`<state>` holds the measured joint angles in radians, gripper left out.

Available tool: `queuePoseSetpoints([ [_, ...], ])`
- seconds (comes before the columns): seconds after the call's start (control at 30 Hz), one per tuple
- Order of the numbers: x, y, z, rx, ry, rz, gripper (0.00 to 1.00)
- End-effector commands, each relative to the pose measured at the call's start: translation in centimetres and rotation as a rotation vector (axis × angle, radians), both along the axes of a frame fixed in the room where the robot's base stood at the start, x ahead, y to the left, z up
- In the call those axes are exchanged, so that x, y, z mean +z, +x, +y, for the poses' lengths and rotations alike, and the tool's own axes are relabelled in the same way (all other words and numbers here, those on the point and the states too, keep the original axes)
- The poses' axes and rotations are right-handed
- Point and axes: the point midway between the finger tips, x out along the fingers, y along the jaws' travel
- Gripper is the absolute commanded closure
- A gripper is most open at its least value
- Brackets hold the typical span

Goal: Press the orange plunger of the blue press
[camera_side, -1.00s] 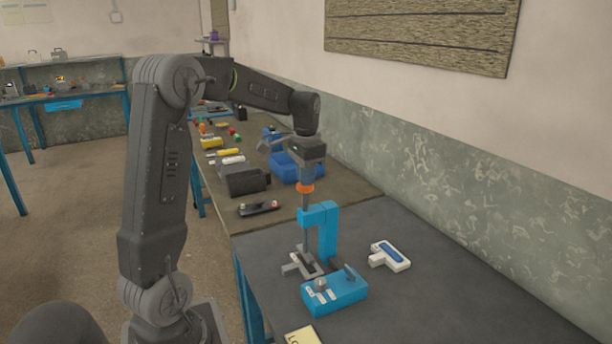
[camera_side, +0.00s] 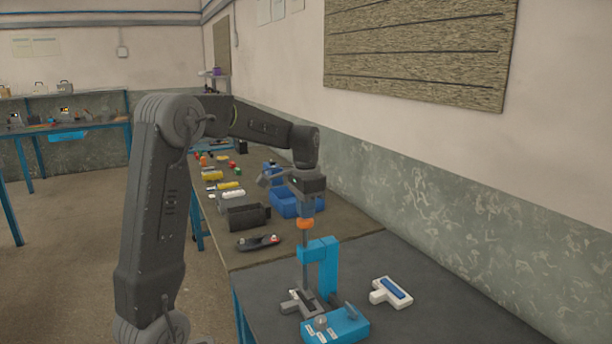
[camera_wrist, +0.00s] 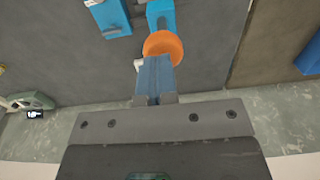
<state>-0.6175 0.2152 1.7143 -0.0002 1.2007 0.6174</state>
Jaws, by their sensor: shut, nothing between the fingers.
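The blue press (camera_side: 326,265) stands on the dark mat in the side view, with its orange plunger (camera_side: 305,223) on top of a grey rod. The round orange plunger top (camera_wrist: 165,44) also shows in the wrist view, beside part of the blue press (camera_wrist: 160,14). My gripper (camera_side: 308,212) is shut and empty, pointing down right above the plunger. In the wrist view my shut fingers (camera_wrist: 155,62) overlap the plunger's near edge. I cannot tell whether they touch it. A grey holder (camera_side: 299,303) sits below the rod.
Behind are a black bin (camera_side: 247,217), a blue bin (camera_side: 287,206) and a dark tray (camera_side: 258,242). The right side of the mat is clear.

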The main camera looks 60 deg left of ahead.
Motion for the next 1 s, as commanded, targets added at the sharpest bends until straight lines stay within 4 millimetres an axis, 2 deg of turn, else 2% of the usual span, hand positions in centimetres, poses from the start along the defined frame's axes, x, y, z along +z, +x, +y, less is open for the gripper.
queuePoseSetpoints([
  [0.03, 1.5, 0.1, 0.1, 0.000, 0.004, -0.007, 1.00],
  [0.2, 5.5, 0.1, 0.1, 0.001, 0.004, -0.007, 1.00],
  [0.43, 9.2, 0.1, 0.0, 0.001, 0.003, -0.006, 1.00],
  [0.6, 10.3, 0.0, 0.0, 0.001, 0.001, -0.005, 1.00],
  [1.0, 10.4, 0.0, 0.0, 0.001, 0.001, -0.004, 1.00],
])
